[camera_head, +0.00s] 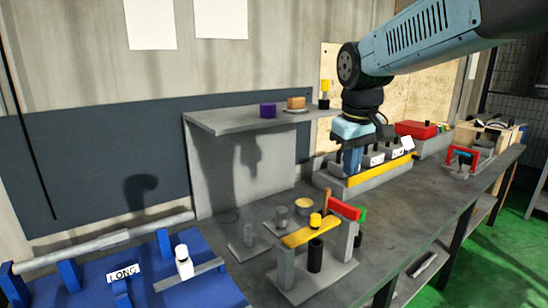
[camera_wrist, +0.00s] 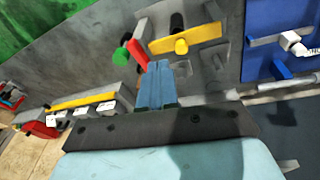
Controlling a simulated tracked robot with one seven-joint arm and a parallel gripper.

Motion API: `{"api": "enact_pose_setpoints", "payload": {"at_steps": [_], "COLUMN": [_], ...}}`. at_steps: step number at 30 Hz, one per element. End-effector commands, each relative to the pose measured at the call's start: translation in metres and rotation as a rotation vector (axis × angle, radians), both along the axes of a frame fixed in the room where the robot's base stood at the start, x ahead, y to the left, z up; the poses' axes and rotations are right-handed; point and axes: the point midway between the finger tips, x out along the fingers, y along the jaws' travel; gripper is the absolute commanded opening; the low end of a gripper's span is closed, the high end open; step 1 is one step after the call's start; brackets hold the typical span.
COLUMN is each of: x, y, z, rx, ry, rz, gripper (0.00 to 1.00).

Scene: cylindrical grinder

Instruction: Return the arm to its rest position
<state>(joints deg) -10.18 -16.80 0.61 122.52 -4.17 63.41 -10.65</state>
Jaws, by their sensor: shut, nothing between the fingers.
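My gripper (camera_head: 352,162) hangs from my blue arm, pointing down over the workbench (camera_head: 395,205), in front of the switch box with the yellow strip. Its two blue fingers are together with nothing between them. In the wrist view the shut fingers (camera_wrist: 157,84) show in the middle, with the bench and its fixtures beyond them. My arm reaches in from the upper right in the head view.
A grey fixture with a yellow bar (camera_head: 310,234) and a red block (camera_head: 344,206) stands on the bench. A grey shelf (camera_head: 225,123) holds a purple block (camera_head: 267,110). A blue rack (camera_head: 205,290) is at lower left. A red box (camera_head: 416,129) lies right.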

Motion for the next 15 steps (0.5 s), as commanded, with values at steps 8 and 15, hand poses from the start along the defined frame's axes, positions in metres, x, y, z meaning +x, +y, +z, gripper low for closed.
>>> {"api": "enact_pose_setpoints", "payload": {"at_steps": [8,15], "x": [-0.064,-0.112], "y": [-0.032,-0.05], "z": [-0.005,-0.02], "rx": [0.071,0.13], "ry": [-0.128,-0.23], "rz": [-0.163,-0.292], "gripper": [0.0,0.0]}}
